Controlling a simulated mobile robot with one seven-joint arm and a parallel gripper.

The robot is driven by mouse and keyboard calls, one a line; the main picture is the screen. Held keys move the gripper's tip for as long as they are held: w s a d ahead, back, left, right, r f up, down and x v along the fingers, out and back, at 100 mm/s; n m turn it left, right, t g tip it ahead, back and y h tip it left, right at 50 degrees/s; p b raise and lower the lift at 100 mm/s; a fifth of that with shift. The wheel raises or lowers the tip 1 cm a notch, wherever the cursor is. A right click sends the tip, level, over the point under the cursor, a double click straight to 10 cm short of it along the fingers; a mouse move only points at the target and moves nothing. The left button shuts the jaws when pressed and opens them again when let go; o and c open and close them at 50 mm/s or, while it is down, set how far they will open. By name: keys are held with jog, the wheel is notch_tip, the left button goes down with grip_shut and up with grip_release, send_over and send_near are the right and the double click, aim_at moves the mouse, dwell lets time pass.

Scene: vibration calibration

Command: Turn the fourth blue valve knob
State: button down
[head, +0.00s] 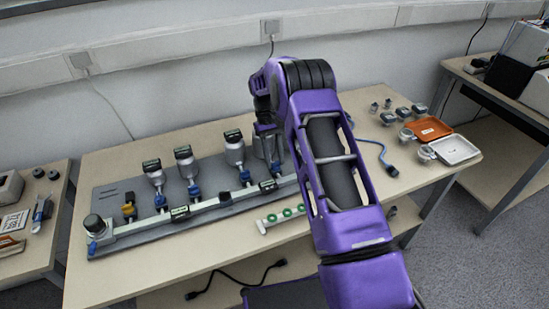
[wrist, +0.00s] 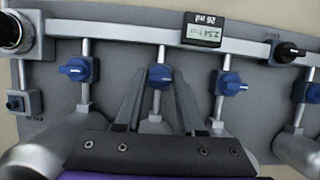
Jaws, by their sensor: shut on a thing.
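In the wrist view my gripper (wrist: 160,78) has its two fingers on either side of a blue valve knob (wrist: 160,72), shut on it. This knob sits on a thin pipe from the grey rail (wrist: 120,33). Other blue knobs stand on both sides: one to the left (wrist: 75,69), one to the right (wrist: 231,84) and one at the right edge (wrist: 305,92). In the head view, blue knobs (head: 160,201) (head: 194,191) (head: 245,176) line the rail. My gripper (head: 276,165) is at the right of this row, partly hidden by my purple arm.
Bottle-like cylinders with dark displays (head: 184,160) stand behind the knobs. A display (wrist: 203,30) sits on the rail close to the held knob. An orange tray (head: 427,128), a white tray (head: 456,149) and a blue cable (head: 385,160) lie at the right.

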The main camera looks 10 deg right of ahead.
jog(key=c, duration=0.5)
grip_release()
jog(key=p+v, duration=0.1)
jog(key=v, duration=1.1)
